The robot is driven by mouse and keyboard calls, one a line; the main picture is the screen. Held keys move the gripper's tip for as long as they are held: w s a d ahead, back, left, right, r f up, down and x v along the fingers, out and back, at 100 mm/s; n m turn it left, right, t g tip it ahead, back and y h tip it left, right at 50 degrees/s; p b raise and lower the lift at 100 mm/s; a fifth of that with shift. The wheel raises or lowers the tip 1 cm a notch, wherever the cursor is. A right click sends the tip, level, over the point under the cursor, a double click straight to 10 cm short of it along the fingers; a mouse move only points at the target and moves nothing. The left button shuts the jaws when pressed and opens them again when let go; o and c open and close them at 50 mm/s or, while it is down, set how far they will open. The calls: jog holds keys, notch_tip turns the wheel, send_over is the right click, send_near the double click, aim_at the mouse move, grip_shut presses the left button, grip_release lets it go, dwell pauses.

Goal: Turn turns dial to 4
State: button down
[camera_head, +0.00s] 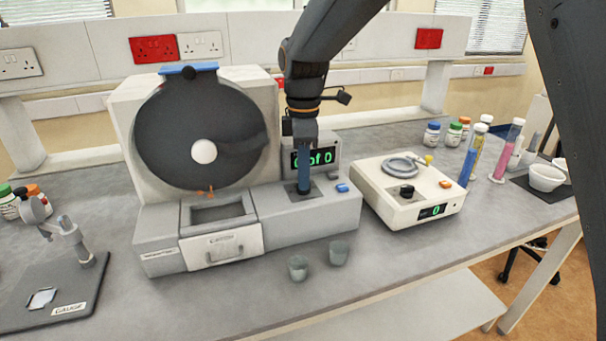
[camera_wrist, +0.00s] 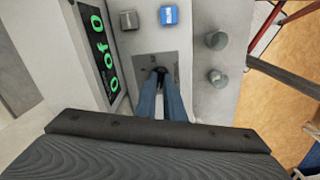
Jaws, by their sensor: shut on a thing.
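The turns dial (camera_wrist: 160,70) is a small black knob on a dark square plate, seen in the wrist view between my fingertips. My gripper (camera_wrist: 161,88) has blue fingers pointing down onto the dial and is shut on it. In the head view my gripper (camera_head: 304,188) comes down on the machine's right-hand panel, and the dial is hidden there. The dial's marks are too small to read. The green display (camera_head: 313,157) beside it reads "0 of 0", and it also shows sideways in the wrist view (camera_wrist: 103,50).
A blue button (camera_head: 342,188) and a grey button (camera_wrist: 128,19) sit near the dial. A large dark drum (camera_head: 215,115) stands to the left, above a drawer (camera_head: 220,247). Two small cups (camera_head: 298,268) stand in front. A white balance-like device (camera_head: 428,210) is at the right.

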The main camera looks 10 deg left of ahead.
jog(key=shift+m, duration=0.3)
jog(key=m+p, duration=0.2)
jog(key=m, duration=0.2)
jog(key=shift+r, duration=0.1)
jog(key=m+p, duration=0.2)
jog(key=m, duration=0.3)
jog(key=shift+m, duration=0.3)
dwell(0.4)
jog(key=c, duration=1.9)
grip_release()
jog(key=shift+o, duration=0.2)
jog(key=shift+r+b, duration=0.95)
jog(key=shift+r, duration=2.85)
